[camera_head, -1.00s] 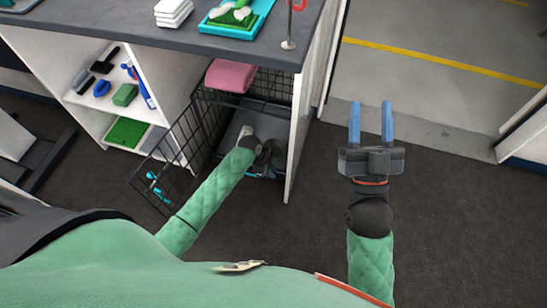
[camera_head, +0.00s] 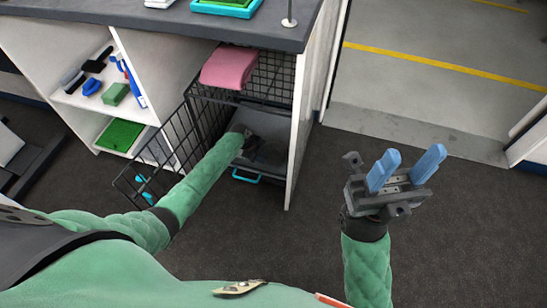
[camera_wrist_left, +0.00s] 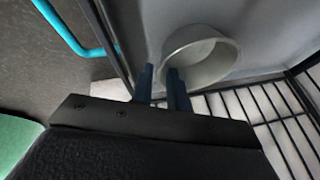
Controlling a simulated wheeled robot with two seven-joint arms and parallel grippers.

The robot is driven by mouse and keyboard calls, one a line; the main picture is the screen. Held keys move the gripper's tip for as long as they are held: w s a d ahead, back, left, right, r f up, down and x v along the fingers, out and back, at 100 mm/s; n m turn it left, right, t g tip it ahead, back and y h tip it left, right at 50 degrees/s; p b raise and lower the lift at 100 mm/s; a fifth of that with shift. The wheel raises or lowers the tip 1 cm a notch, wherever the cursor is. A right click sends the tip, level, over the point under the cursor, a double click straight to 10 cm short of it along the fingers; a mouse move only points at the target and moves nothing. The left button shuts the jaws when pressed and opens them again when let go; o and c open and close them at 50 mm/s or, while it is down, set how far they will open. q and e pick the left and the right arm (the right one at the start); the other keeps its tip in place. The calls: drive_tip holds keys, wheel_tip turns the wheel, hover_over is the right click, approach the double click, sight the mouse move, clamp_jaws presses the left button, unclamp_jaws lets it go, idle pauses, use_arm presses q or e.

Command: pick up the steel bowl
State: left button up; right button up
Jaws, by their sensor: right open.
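The steel bowl (camera_wrist_left: 205,58) shows in the left wrist view, inside the wire crate near a pale grey wall. It is hidden in the head view. My left gripper (camera_wrist_left: 162,85) has its two dark blue fingers apart at the near left rim of the bowl. One finger is outside the rim and the other overlaps the bowl's opening; I cannot tell whether they touch it. In the head view my left arm reaches into the crate and its fingers cannot be made out. My right gripper (camera_head: 404,170) is open and empty above the dark floor.
The wire crate (camera_head: 272,82) stands under the counter (camera_head: 180,25), its door (camera_head: 160,150) swung out left. A pink folded item (camera_head: 229,68) lies on top of the crate. A white panel (camera_head: 308,110) bounds its right side. The floor to the right is clear.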

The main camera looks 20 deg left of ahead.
sight(267, 162)
use_arm(q)
drive_tip(key=shift+b+x, duration=0.7)
drive_tip(key=shift+x, duration=1.7)
drive_tip(key=shift+w, duration=0.15)
drive_tip(key=shift+c, duration=0.3)
clamp_jaws()
drive_tip(key=shift+r, duration=0.1)
